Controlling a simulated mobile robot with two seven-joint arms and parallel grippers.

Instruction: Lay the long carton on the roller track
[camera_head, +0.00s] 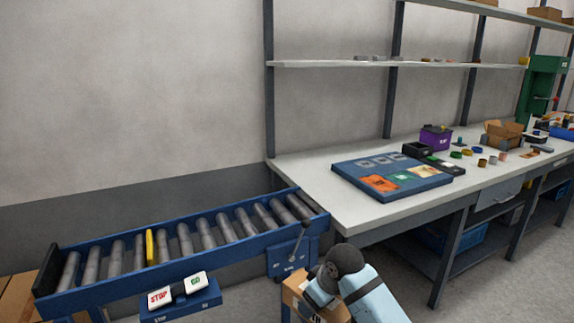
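The roller track (107,263) has a blue frame and grey rollers and runs from the lower left up to the table's left end. Its rollers carry no carton. A yellow strip (151,247) stands out among the rollers. A brown carton (292,283) shows at the bottom middle, just in front of the track's right part, partly hidden by my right arm. My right gripper (318,292) is at this carton, below a dark rounded wrist; its fingers cannot be made out, nor whether they grip. My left gripper is out of view.
A blue box with STOP and GO buttons (180,297) sits at the track's front, with a lever (300,243) to its right. Brown cardboard (14,298) lies at the lower left. The white worktable (310,172) holds a blue board (392,178), bins and small parts.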

